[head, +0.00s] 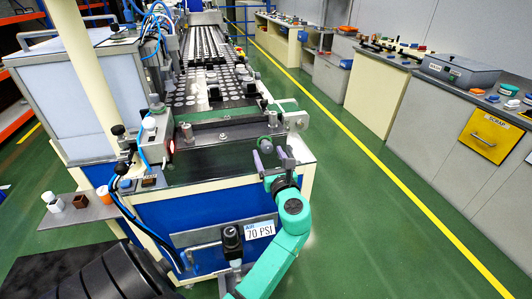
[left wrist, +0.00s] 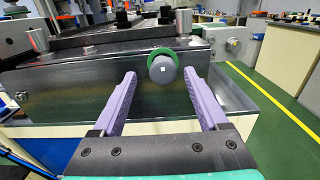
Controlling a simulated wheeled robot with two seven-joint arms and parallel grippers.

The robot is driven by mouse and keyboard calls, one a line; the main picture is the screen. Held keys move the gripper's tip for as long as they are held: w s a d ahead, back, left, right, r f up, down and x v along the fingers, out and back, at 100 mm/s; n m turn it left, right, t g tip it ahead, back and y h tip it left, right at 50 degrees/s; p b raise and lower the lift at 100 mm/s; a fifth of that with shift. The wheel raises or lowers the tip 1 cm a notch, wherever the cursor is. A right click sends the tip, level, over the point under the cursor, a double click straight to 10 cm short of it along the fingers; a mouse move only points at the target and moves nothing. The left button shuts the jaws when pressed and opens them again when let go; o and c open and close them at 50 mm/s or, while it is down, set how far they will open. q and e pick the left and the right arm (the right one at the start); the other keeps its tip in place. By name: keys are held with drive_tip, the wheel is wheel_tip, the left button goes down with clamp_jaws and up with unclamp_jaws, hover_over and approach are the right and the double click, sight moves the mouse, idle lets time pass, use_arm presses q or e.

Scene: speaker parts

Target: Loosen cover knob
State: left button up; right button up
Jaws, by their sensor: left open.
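The cover knob (left wrist: 164,69) is a grey round knob with a green ring behind it, on the metal front face of the machine. In the head view the knob (head: 265,145) shows just beyond my left gripper (head: 271,158). My left gripper (left wrist: 160,76) is open, with its two purple fingers pointing at the machine, one on each side of the knob in the picture. The jaws are empty. I cannot tell whether the fingertips reach the knob's depth; no contact shows. My right gripper is not in view.
The machine's conveyor (head: 212,75) runs away behind the cover. An air regulator (head: 231,240) with a "70 PSI" sign (head: 260,230) sits low on the front. The green floor to the right is clear up to the benches with a yellow scrap bin (head: 484,138).

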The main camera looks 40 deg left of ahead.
sight(268, 151)
use_arm(q)
drive_tip(key=x, duration=0.3)
drive_tip(key=shift+w+d+f, duration=0.15)
drive_tip(key=shift+d, duration=0.05)
drive_tip(key=shift+w+a, duration=0.15)
drive_tip(key=shift+w, duration=0.1)
drive_tip(key=shift+s, duration=0.1)
drive_tip(key=shift+c, duration=1.2)
clamp_jaws()
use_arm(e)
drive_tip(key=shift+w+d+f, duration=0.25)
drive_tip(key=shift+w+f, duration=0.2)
use_arm(q)
drive_tip(key=shift+n+b, duration=0.4)
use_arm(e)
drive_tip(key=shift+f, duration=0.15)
